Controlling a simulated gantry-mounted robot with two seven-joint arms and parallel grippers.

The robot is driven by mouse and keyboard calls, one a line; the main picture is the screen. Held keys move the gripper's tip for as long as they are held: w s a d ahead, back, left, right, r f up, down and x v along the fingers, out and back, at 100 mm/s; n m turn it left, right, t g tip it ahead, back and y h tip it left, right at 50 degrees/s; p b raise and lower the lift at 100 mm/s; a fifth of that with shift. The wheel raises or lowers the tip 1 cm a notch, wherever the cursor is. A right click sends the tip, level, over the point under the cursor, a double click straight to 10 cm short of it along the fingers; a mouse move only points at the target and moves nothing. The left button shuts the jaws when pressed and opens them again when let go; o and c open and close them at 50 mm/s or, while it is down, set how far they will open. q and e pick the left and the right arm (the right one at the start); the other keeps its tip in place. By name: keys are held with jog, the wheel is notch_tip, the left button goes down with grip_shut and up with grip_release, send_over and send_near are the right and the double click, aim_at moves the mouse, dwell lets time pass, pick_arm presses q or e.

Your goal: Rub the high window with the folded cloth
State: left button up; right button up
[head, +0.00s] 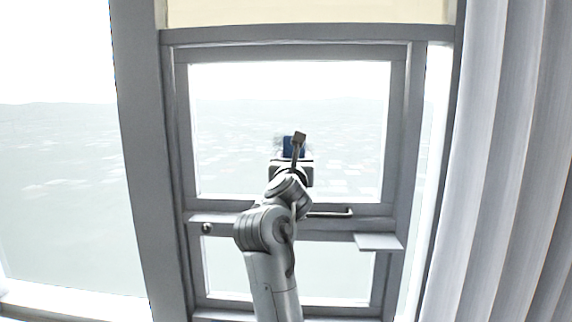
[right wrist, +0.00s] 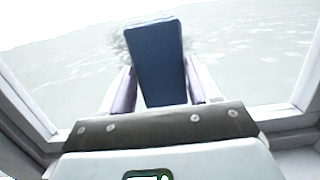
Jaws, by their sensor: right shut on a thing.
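The folded cloth (head: 287,147) is a dark blue flat pad, in front of the upper pane of the high window (head: 340,110). My right gripper (head: 293,158) is shut on the cloth, with its arm reaching up from below. In the right wrist view the cloth (right wrist: 158,62) stands up between the two fingers, tilted slightly. A grey speckled smudge (right wrist: 116,45) shows on the glass beside and behind the cloth; the cloth hides part of it. Whether the cloth touches the glass I cannot tell. My left gripper is not in view.
A grey frame surrounds the pane, with a bar handle (head: 330,212) and a small ledge (head: 378,242) below it. A pale blind (head: 310,12) hangs above. A grey curtain (head: 505,150) hangs at the right. The glass around the gripper is clear of obstacles.

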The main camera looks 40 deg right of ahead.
jog(key=shift+s+d+b, duration=1.05)
jog(key=shift+s+d, duration=0.7)
jog(key=shift+s, duration=0.05)
jog(key=shift+w+a+r+p, duration=0.1)
jog(key=shift+w+a+p, duration=0.95)
jog(key=shift+w+a, duration=2.65)
jog(key=shift+w, duration=0.3)
jog(key=shift+s+d+r+p, duration=0.2)
jog(key=shift+s+d+r, duration=0.15)
jog(key=shift+r, duration=0.2)
jog(key=shift+s+d+r+p, duration=0.2)
jog(key=shift+s+d+r, duration=0.15)
jog(key=shift+r, duration=0.15)
jog(key=shift+s+d+b, duration=0.55)
jog(key=shift+s+d, duration=0.4)
jog(key=shift+s+d+b, duration=1.15)
jog(key=shift+s+d, duration=0.55)
jog(key=shift+s, duration=0.25)
jog(key=shift+s+d+r, duration=0.1)
jog(key=shift+s+d, duration=0.3)
jog(key=shift+d, duration=0.05)
